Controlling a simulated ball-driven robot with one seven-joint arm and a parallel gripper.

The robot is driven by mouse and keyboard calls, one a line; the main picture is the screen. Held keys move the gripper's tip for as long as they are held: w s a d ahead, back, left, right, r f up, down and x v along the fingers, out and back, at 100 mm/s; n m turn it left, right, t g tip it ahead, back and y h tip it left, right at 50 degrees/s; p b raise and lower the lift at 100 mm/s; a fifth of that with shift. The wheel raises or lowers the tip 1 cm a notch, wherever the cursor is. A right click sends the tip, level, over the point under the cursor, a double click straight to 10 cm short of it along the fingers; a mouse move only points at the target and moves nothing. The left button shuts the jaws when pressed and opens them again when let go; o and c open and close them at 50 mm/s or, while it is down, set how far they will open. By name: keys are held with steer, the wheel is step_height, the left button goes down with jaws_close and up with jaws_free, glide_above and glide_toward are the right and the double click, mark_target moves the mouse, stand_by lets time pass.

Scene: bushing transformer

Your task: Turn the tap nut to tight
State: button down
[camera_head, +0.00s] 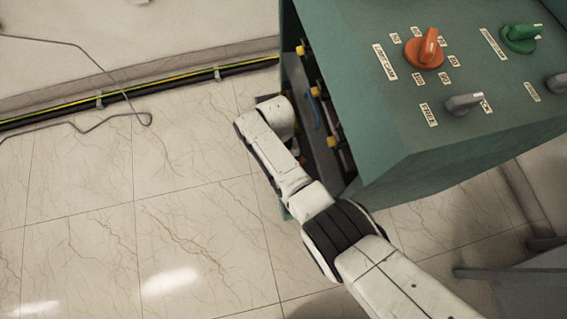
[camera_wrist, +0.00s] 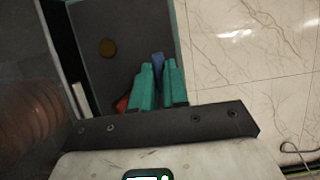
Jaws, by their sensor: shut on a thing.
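My gripper (camera_wrist: 159,68) has two teal fingers close together in the wrist view. They are shut on a small blue piece (camera_wrist: 157,59) that shows between and just beyond the tips. I take this piece for the tap nut, but the fingers hide most of it. It sits in front of a dark grey panel (camera_wrist: 95,25). In the head view my white arm reaches the open side of the green transformer cabinet (camera_head: 390,130), and my wrist hides the fingers and the held piece.
The cabinet top has an orange knob (camera_head: 425,50), a green knob (camera_head: 520,37) and a grey knob (camera_head: 464,103). Several yellow fittings (camera_head: 315,92) line the open side. A red part (camera_wrist: 122,104) lies left of my fingers.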

steer(key=c, duration=1.1)
jaws_free()
steer(key=shift+c, duration=0.2)
steer(key=p+v, duration=0.2)
steer(key=v, duration=0.8)
steer(key=shift+w+r, duration=0.2)
steer(key=shift+r, duration=0.15)
